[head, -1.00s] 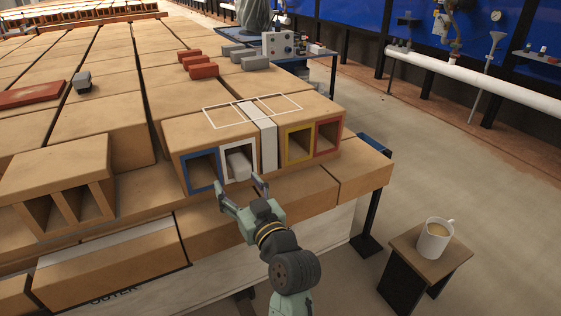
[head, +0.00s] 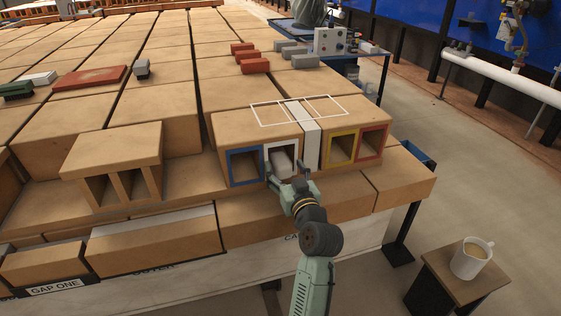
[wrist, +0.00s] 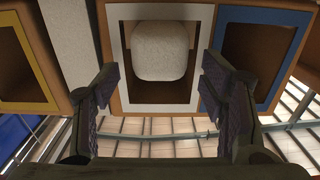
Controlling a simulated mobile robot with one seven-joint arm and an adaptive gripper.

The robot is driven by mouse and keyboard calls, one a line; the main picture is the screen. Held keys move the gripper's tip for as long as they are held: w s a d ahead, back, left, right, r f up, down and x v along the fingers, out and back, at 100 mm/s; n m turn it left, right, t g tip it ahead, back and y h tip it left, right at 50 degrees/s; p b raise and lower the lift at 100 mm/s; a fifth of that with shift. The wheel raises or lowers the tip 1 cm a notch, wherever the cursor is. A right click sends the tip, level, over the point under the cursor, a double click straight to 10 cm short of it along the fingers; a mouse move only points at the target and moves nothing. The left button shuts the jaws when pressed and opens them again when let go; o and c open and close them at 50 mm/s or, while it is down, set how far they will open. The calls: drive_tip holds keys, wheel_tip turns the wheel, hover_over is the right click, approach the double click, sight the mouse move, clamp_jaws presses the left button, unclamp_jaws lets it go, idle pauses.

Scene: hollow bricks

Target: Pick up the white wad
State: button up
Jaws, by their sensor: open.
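The white wad (head: 281,161) sits inside the white-framed opening (head: 268,172) of a hollow brick. In the wrist view the wad (wrist: 160,51) is a pale rounded block in the upper part of the white-framed opening (wrist: 117,101), with dark space below it. My gripper (head: 289,174) is open right in front of this opening. In the wrist view its two fingers (wrist: 158,90) stand on either side of the wad, apart from it, with nothing between the tips. The wad's far end is hidden inside the hole.
A blue-framed opening (head: 230,167) lies to the left, and yellow (head: 331,148) and red (head: 361,143) ones to the right past a white strip (head: 312,146). A white outline (head: 253,115) marks the brick's top. A mug (head: 470,260) stands on a stool at lower right.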

drive_tip(key=shift+w+a, duration=0.1)
drive_tip(key=shift+w, duration=0.2)
drive_tip(key=shift+c, duration=0.2)
drive_tip(key=c, duration=0.9)
